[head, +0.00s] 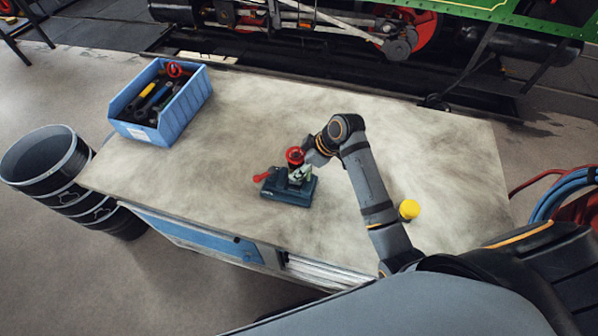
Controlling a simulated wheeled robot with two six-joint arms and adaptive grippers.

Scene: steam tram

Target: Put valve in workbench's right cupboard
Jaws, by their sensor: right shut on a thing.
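My right gripper (309,158) is shut on the valve, whose red top (294,155) shows. The valve's pale lower part seems to sit over or in a dark blue vise-like tool (287,191) with a red handle. I cannot tell whether the valve touches it. The workbench (430,150) has a pale, stained top. Its front shows a blue panel (195,233) on the left and a grey part (322,272) further right. The right cupboard's opening is hidden by the bench top and my body. My left gripper is not in view.
A blue bin (187,107) with tools and a red ring stands at the bench's back left. A yellow round object (408,209) is beside my right arm. Black buckets (45,160) stand left of the bench. The bench's middle back is clear.

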